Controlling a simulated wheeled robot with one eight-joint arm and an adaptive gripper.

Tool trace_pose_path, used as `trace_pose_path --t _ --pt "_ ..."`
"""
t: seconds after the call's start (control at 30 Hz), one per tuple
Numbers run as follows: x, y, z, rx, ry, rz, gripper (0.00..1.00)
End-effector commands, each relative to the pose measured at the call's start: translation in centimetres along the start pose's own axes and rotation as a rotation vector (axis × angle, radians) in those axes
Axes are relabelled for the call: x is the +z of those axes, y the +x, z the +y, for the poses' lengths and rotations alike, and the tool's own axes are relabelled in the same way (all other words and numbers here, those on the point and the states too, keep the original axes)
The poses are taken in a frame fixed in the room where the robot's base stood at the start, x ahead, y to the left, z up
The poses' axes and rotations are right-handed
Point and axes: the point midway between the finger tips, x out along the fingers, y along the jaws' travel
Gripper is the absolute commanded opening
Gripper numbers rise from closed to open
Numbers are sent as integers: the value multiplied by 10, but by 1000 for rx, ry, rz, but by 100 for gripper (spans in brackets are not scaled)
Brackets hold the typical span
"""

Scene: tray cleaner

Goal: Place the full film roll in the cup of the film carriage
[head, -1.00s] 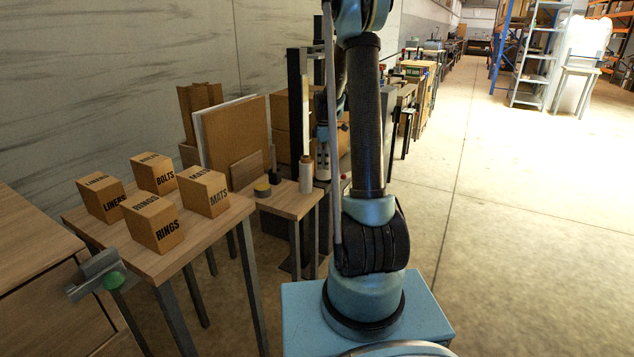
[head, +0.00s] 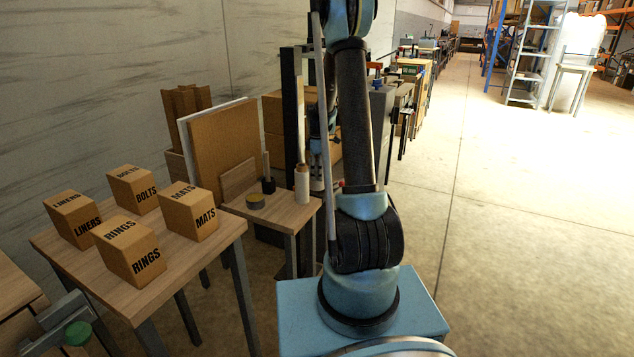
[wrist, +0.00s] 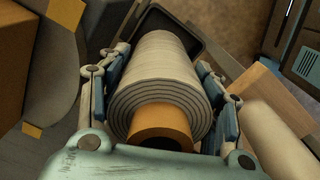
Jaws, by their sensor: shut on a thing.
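My gripper (wrist: 165,95) is shut on a film roll (wrist: 155,85), a pale ribbed roll with an orange core end facing the wrist camera. The roll lies between both fingers. In the head view my gripper (head: 317,148) is small and partly behind my arm, beyond the small wooden table. A dark open-framed part (wrist: 190,32) shows beyond the roll's far end in the wrist view; I cannot tell whether it is the carriage cup. A dark upright column (head: 290,100) stands by my gripper in the head view. The carriage cup is not clearly visible.
A pale cylinder (head: 302,184), a dark spindle (head: 268,182) and a low dark disc (head: 256,201) stand on the small wooden table (head: 285,216). Labelled cardboard boxes (head: 130,250) sit on the nearer table. The floor on the right is clear.

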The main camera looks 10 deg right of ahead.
Motion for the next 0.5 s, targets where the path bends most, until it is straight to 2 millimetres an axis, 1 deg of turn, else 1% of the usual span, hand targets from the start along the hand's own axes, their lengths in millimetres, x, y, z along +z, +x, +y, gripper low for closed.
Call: trace_pose_path --t 0.3,0.5 --pt "0 36 0 0 0 0 26" --pt "0 38 0 0 0 0 26"
